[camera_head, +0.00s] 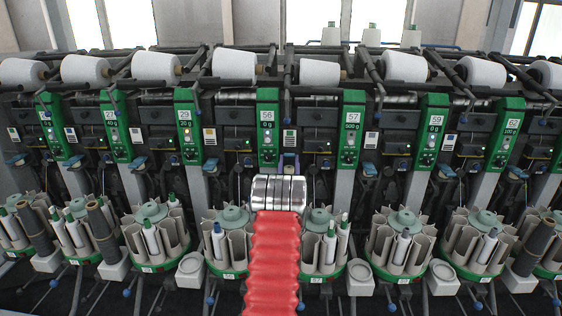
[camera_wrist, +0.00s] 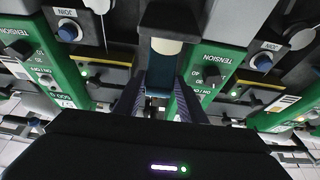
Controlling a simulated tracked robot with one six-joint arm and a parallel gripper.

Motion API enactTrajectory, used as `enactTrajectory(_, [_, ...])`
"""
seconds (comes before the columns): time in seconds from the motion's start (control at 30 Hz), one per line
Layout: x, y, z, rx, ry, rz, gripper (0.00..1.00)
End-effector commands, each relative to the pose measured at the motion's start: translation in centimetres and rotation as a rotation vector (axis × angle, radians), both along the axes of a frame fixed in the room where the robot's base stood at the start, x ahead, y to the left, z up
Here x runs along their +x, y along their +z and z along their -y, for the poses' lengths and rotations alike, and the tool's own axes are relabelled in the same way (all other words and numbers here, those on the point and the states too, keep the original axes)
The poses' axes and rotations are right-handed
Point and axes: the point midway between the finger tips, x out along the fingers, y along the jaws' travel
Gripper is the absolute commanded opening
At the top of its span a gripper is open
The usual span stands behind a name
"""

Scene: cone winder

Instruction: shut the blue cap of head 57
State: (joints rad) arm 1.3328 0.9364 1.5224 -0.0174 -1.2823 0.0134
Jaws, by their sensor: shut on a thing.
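The head 57 panel (camera_head: 352,130) is green and reads 57 and 600 g. In the head view my gripper (camera_head: 288,163) is at the machine face, between the panels of heads 56 and 57, mostly hidden behind my own wrist. In the wrist view its two fingers (camera_wrist: 158,98) are closed on a dark blue part (camera_wrist: 159,76), which looks like the blue cap. A cream rounded piece (camera_wrist: 166,46) sits just beyond it. The fingers and my wrist hide most of the cap, so its angle cannot be told.
The head 56 panel (camera_head: 267,128) is close on the left. Another blue cap (camera_head: 369,169) shows right of panel 57. Below stand bobbin carousels (camera_head: 405,243) and a pale round-topped block (camera_head: 360,277). White yarn packages (camera_head: 319,73) line the top.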

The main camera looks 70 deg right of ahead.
Motion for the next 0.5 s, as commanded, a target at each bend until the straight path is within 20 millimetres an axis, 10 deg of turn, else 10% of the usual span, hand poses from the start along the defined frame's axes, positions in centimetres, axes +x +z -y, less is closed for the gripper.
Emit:
enactTrajectory(0.4, [-0.64, 0.26, -0.17, -0.026, -0.005, 0.003, 0.0])
enactTrajectory(0.43, [-0.65, 0.26, -0.17, -0.026, -0.005, 0.003, 0.39])
enactTrajectory(0.5, [-0.7, 0.24, -0.15, -0.025, -0.005, 0.002, 0.44])
